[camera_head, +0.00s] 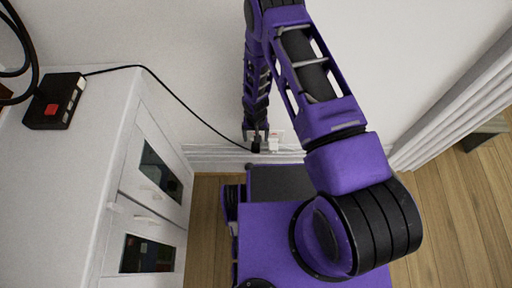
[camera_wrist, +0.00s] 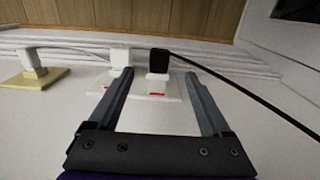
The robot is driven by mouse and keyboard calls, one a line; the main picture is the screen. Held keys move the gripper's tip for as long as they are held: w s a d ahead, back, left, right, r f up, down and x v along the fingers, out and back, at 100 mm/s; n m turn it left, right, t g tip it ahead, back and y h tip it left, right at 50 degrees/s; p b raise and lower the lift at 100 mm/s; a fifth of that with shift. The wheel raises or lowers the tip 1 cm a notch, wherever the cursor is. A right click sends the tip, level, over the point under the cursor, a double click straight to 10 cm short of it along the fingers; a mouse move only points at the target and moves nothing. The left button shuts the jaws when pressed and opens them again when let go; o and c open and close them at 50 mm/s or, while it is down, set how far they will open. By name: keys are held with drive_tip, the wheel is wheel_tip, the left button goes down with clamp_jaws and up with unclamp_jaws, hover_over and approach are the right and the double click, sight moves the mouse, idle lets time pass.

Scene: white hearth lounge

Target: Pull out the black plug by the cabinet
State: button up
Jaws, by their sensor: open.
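The black plug (camera_head: 256,147) sits in a white wall socket (camera_head: 278,134) low on the wall, right of the white cabinet (camera_head: 85,165). Its black cord runs up and left in the head view. In the wrist view the black plug (camera_wrist: 158,63) stands out from the white plate (camera_wrist: 165,92), with its cord leading right. My gripper (camera_wrist: 158,74) is open; its two fingers point at the socket, with the black plug between their lines. The left finger overlaps the edge of a white plug (camera_wrist: 120,56); I cannot tell if they touch. In the head view my gripper (camera_head: 262,136) is small and partly hidden.
The white plug (camera_head: 273,145) sits close beside the black one. Another plug (camera_wrist: 33,60) stands in a yellowish plate farther left in the wrist view. A black box with a red button (camera_head: 51,110) lies on the cabinet top, on the same cord.

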sight(256, 150)
wheel_tip(256, 150, down, 10)
drive_tip(key=shift+f+b, duration=0.2)
drive_tip(key=shift+b, duration=0.7)
clamp_jaws()
drive_tip(key=shift+s, duration=0.2)
